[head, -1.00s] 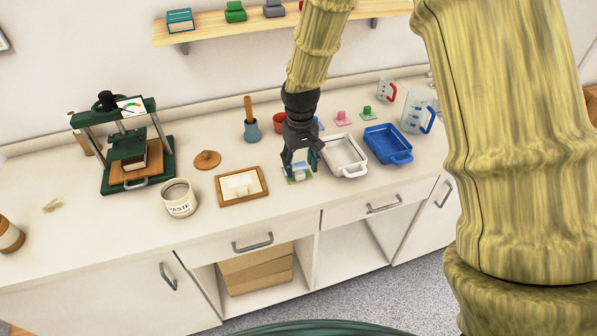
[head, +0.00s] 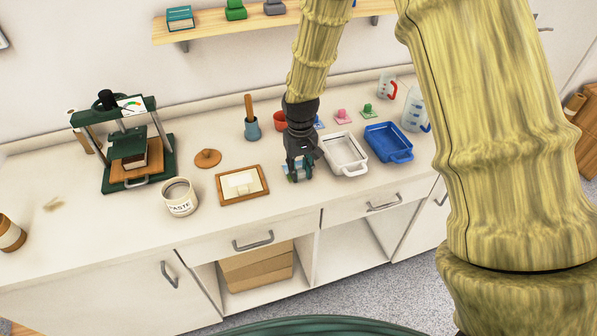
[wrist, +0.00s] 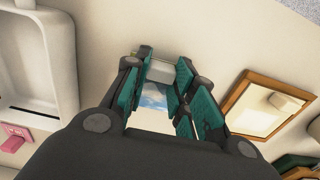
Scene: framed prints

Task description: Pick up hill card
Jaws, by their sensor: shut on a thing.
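The hill card, with a blue sky and white cloud picture, shows between my fingers in the wrist view (wrist: 154,98). A pale grey block stands on it between the finger pads. In the head view my gripper (head: 299,172) is low over the counter, just left of the white tray, and covers most of the card. In the wrist view my gripper (wrist: 163,85) is closed on the grey block of the card. I cannot tell whether the card is clear of the counter.
A wooden frame (head: 242,199) lies left of my gripper. A white tray (head: 364,160) and a blue tray (head: 402,156) stand right. Cards with pink (head: 342,114) and green (head: 368,109) knobs lie behind. A paste pot (head: 179,208) stands farther left. The counter's front strip is clear.

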